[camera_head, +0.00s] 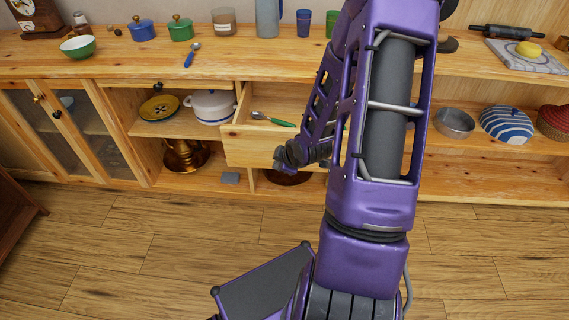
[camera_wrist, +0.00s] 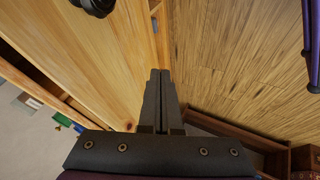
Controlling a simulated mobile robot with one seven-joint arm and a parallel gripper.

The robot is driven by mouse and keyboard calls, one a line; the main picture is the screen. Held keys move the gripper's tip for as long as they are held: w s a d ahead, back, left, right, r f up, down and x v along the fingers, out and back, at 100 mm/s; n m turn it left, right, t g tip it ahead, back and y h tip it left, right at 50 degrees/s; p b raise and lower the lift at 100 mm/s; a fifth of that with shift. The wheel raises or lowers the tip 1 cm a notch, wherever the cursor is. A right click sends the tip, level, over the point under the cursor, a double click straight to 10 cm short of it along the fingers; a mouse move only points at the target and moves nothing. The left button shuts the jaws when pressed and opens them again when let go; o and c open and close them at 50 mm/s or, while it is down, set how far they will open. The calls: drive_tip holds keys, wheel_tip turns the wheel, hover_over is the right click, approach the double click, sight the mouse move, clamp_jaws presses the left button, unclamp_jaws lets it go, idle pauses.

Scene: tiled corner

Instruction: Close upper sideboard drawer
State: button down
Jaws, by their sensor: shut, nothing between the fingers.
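The upper sideboard drawer (camera_head: 248,146) is pulled out from the wooden sideboard in the head view. A spoon with a green handle (camera_head: 280,122) lies in it. My gripper (camera_head: 282,163) is low at the right part of the drawer's front, and my arm covers the drawer's right side. In the wrist view my gripper's two dark fingers (camera_wrist: 159,74) are shut together with nothing between them. A pale wooden surface (camera_wrist: 100,55) lies to their left, with a black round part (camera_wrist: 95,4) at the top edge. I cannot tell whether the fingers touch the wood.
The sideboard top (camera_head: 110,62) carries pots, cups and a green bowl (camera_head: 77,47). Left of the drawer, open shelves hold a white pot (camera_head: 211,106) and a yellow plate (camera_head: 159,107). A metal bowl (camera_head: 455,123) stands on the right. The wooden floor (camera_head: 150,240) in front is clear.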

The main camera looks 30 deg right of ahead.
drive_tip(key=shift+w+d+f, duration=0.2)
drive_tip(key=shift+w+d, duration=0.15)
drive_tip(key=shift+w, duration=0.35)
drive_tip(key=shift+w+d+f, duration=0.2)
drive_tip(key=shift+w+d, duration=0.2)
drive_tip(key=shift+w, duration=0.35)
drive_tip(key=shift+w+d+f, duration=0.2)
drive_tip(key=shift+w+d, duration=0.15)
drive_tip(key=shift+w, duration=0.35)
drive_tip(key=shift+w+d, duration=0.1)
